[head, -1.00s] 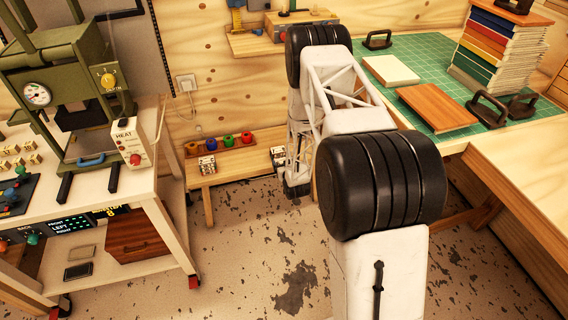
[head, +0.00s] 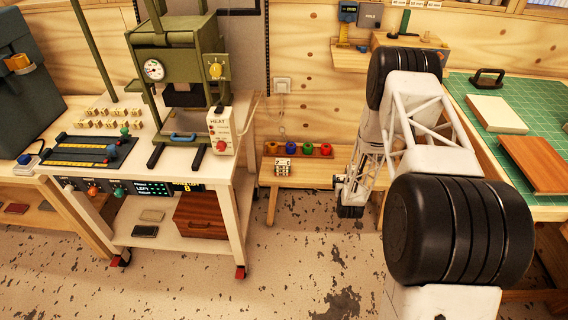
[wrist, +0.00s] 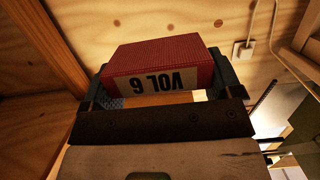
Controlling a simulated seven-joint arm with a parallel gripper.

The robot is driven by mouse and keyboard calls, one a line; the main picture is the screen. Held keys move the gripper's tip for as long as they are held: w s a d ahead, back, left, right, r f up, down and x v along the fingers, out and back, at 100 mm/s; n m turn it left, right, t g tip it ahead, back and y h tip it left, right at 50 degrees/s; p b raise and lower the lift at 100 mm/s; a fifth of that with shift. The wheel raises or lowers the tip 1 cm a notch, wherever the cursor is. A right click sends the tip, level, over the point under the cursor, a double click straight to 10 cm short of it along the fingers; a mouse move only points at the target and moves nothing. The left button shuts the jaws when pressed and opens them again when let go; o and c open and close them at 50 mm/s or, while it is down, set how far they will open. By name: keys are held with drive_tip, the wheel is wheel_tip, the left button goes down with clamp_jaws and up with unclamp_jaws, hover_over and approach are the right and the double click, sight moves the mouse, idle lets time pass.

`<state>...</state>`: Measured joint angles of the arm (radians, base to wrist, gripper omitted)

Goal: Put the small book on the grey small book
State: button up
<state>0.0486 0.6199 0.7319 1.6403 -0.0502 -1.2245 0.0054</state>
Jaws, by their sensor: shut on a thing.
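My gripper (wrist: 165,98) is shut on a red small book (wrist: 170,58) with a pale band reading "VOL 6", upside down in the wrist view. In the head view my gripper (head: 350,195) is low beside the right end of the small bench, and the held book cannot be made out there. Two small flat pieces lie on the white cart's lower shelf: a dark grey one (head: 145,231) and a paler grey-beige one (head: 152,215) behind it. Either could be the grey small book; I cannot tell which. My gripper is well to the right of both.
The cart (head: 190,242) carries a green press (head: 180,60) above and a brown box (head: 200,215) on its lower shelf. The low bench (head: 310,180) holds a small whitish block (head: 283,167) and coloured spools (head: 300,149).

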drive_tip(key=a+r, duration=0.2)
drive_tip(key=a, duration=2.2)
drive_tip(key=shift+s+a, duration=0.25)
drive_tip(key=shift+s, duration=0.05)
drive_tip(key=shift+w, duration=0.1)
hover_over(283, 163)
drive_tip(key=shift+s+f, duration=0.4)
drive_tip(key=shift+f, duration=0.25)
drive_tip(key=shift+w, duration=0.5)
drive_tip(key=shift+f, duration=1.8)
drive_tip(key=shift+s+f, duration=0.1)
drive_tip(key=shift+f, duration=0.05)
